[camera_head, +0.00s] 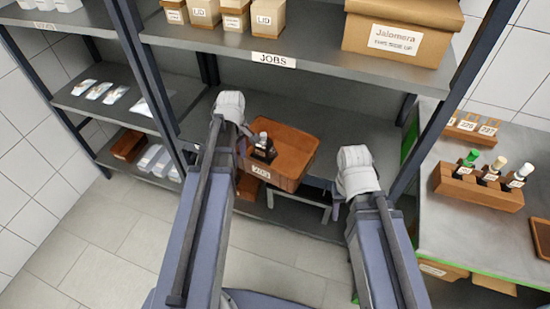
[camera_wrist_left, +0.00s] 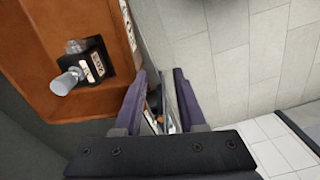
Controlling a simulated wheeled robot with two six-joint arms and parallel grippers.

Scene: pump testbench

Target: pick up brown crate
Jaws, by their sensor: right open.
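The brown crate (camera_head: 290,183) is in the middle of the head view, at the front of the dark shelf below the JOBS label. A dark bottle with a pale cap (camera_head: 263,149) stands inside it, and a white label is on its front. My left gripper (camera_head: 246,138) is at the crate's left side. In the left wrist view, its two fingers (camera_wrist_left: 161,100) are apart, with the crate (camera_wrist_left: 45,30) close on the left. I cannot tell whether they touch it. My right gripper (camera_head: 333,190) is open, right of the crate, partly hidden by its wrist.
Another brown box (camera_head: 248,187) shows below the crate, beside a grey stand (camera_head: 300,208). A bench on the right holds a wooden rack of bottles (camera_head: 478,188). Shelf posts stand on both sides. A large cardboard box (camera_head: 403,28) is on the upper shelf. The floor at left is clear.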

